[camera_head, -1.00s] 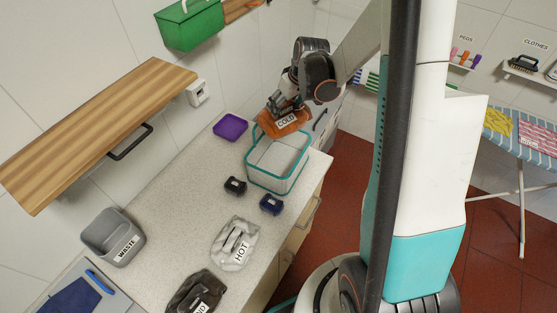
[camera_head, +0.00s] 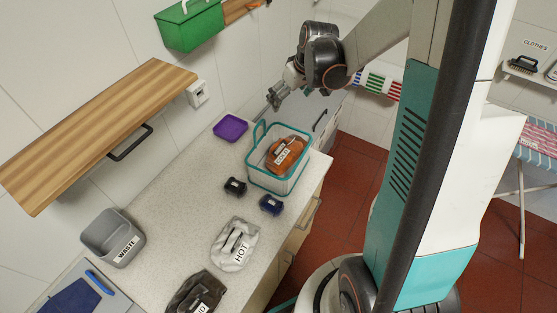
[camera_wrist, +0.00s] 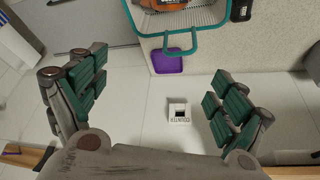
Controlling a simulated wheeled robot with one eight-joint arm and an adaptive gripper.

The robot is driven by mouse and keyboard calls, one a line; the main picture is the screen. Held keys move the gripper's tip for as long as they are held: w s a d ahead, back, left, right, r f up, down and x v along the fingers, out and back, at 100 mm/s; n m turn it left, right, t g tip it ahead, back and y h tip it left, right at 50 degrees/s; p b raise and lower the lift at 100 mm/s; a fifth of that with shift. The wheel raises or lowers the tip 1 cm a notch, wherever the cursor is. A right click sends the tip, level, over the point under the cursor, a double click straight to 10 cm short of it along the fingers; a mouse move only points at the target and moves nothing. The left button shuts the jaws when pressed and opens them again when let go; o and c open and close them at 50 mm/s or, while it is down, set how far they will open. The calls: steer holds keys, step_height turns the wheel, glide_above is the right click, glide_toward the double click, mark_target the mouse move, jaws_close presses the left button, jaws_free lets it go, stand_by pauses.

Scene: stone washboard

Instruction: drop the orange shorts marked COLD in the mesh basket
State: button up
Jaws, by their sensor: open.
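The orange shorts marked COLD (camera_head: 286,153) lie inside the mesh basket (camera_head: 270,183), on its floor, with the label facing up. The basket is pale mesh with a teal rim and stands on the counter. In the wrist view the basket (camera_wrist: 205,18) is at the top, its teal handle hanging toward me, with part of the orange shorts (camera_wrist: 160,4) inside. My gripper (camera_head: 272,98) is above and behind the basket, apart from it. In the wrist view my gripper (camera_wrist: 155,105) has its fingers wide apart with nothing between them.
A purple tray (camera_head: 231,128) stands behind the basket. Two small dark containers (camera_head: 235,187) (camera_head: 271,204) stand in front. A grey HOT item (camera_head: 235,244) lies nearer, and a WASTE bin (camera_head: 113,238) stands at left. A wooden shelf (camera_head: 100,125) juts from the wall.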

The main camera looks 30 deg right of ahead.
steer(key=v, duration=0.7)
steer(key=shift+w+f, duration=0.1)
